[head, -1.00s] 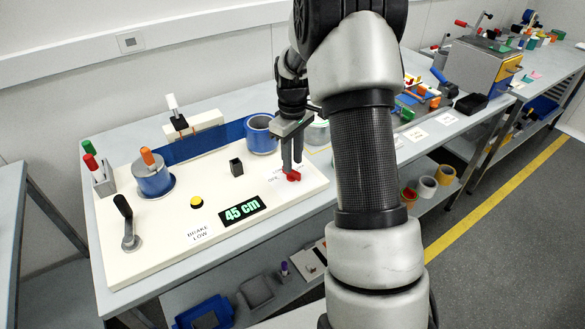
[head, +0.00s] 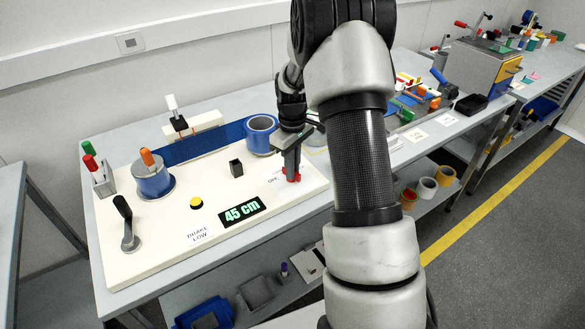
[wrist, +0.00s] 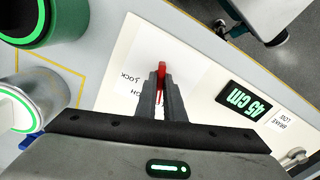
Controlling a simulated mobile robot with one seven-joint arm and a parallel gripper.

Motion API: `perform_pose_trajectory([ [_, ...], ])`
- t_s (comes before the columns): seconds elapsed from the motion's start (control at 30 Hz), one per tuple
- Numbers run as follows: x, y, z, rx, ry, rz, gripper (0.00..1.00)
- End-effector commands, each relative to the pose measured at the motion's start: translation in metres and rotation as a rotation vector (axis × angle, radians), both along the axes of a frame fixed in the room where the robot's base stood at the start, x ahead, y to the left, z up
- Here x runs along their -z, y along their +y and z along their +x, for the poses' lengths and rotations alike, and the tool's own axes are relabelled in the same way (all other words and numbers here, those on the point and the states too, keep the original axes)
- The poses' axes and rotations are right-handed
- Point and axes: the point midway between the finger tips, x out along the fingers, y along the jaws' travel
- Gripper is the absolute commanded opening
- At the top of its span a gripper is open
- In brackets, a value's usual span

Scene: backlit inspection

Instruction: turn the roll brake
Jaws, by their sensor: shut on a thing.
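The roll brake is a small red handle (head: 298,177) near the right end of the cream board (head: 262,182). My gripper (head: 291,171) points down at it, with its jaws shut on the handle. In the wrist view the red handle (wrist: 161,70) stands between the two fingertips (wrist: 161,92). Printed labels lie around it; one reads "LOCK" and another is partly hidden by the fingers. A black display (head: 240,210) reads "45 cm", and a white card (head: 199,234) reads "BRAKE LOW".
A blue roll (head: 262,133) stands behind my gripper. The board is clear between the black block and the handle.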

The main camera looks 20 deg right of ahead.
Motion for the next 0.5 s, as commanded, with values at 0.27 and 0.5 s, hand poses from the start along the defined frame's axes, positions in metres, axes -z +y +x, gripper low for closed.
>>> perform_pose_trajectory([
  [0.27, -0.0003, 0.0004, 0.0001, 0.078, -0.001, -0.001, 0.00],
  [0.5, -0.0004, 0.0010, -0.0001, 0.257, -0.001, -0.001, 0.00],
])
